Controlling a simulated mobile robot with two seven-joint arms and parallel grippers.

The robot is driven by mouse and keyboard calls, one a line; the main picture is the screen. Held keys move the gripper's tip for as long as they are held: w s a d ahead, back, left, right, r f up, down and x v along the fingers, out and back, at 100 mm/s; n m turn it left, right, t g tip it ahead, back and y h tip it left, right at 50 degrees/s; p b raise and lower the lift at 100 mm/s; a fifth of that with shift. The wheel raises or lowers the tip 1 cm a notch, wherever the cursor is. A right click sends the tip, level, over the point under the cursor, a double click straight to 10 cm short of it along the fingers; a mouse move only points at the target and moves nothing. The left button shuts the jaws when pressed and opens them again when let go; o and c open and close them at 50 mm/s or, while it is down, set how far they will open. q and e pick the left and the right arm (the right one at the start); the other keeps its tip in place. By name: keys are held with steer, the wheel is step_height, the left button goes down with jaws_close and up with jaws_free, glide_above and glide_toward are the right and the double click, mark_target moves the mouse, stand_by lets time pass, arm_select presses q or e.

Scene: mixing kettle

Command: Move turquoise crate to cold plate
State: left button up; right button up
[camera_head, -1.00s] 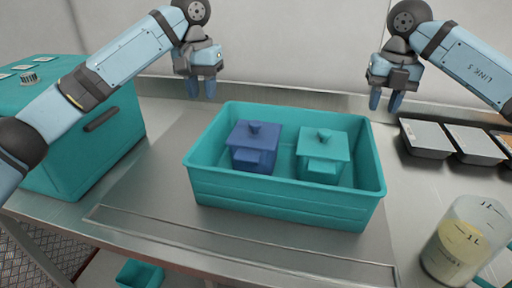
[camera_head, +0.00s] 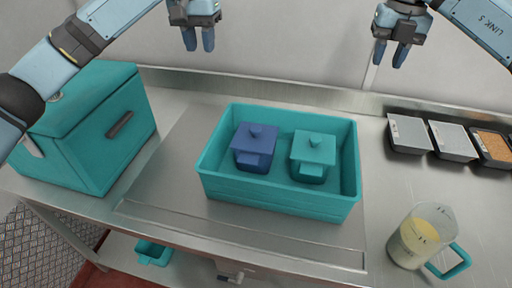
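The turquoise crate (camera_head: 275,194) is an open box near the middle of the counter in the head view. It stands level on a flat grey metal plate (camera_head: 150,185) in the counter top; I cannot tell whether this is the cold plate. Inside it are a blue lidded pot (camera_head: 253,150) and a turquoise lidded pot (camera_head: 313,155), both upright. My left gripper (camera_head: 198,40) is above and beyond the crate's far left corner, open and empty. My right gripper (camera_head: 390,54) is above and beyond its far right corner, open and empty. Neither touches the crate.
A turquoise box with a dark handle (camera_head: 119,125) stands at the left. A jug of yellowish liquid (camera_head: 415,240) is at the front right. Several trays, one with brown contents (camera_head: 491,147), line the back right. A wall is behind. A small turquoise bin (camera_head: 153,253) sits below.

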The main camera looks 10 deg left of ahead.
step_height(320, 180, up, 12)
steer(key=shift+d+f, duration=0.2)
steer(key=shift+f, duration=0.05)
steer(key=shift+f, duration=0.1)
stand_by(0.5)
